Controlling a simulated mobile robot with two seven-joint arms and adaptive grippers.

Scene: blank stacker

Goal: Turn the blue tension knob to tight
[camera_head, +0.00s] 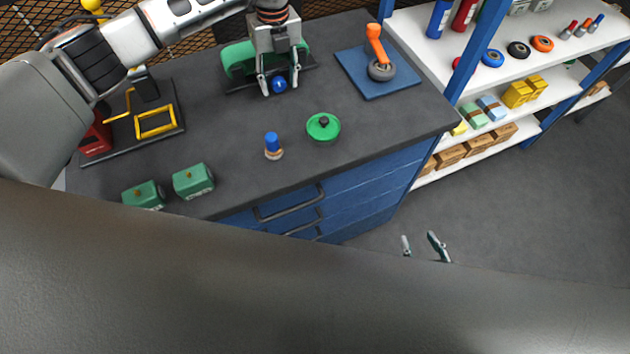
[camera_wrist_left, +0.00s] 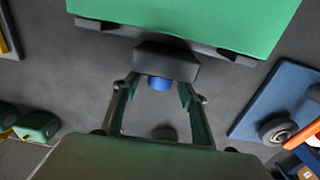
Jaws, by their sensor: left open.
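The blue tension knob (camera_head: 279,86) is on the front of the green machine (camera_head: 238,57) at the back of the bench. In the left wrist view the knob (camera_wrist_left: 160,83) projects from a dark block on the green machine (camera_wrist_left: 190,22). My left gripper (camera_head: 279,82) is open, with one finger on each side of the knob. In the left wrist view the gripper (camera_wrist_left: 158,90) shows gaps between its fingers and the knob. The knob's setting marks cannot be made out. My right gripper (camera_head: 423,244) is open and empty, low over the floor in front of the bench.
An orange-handled tool on a blue plate (camera_head: 408,82) is to the right, a yellow frame fixture (camera_head: 155,122) to the left. Shelves (camera_head: 440,60) stand beyond.

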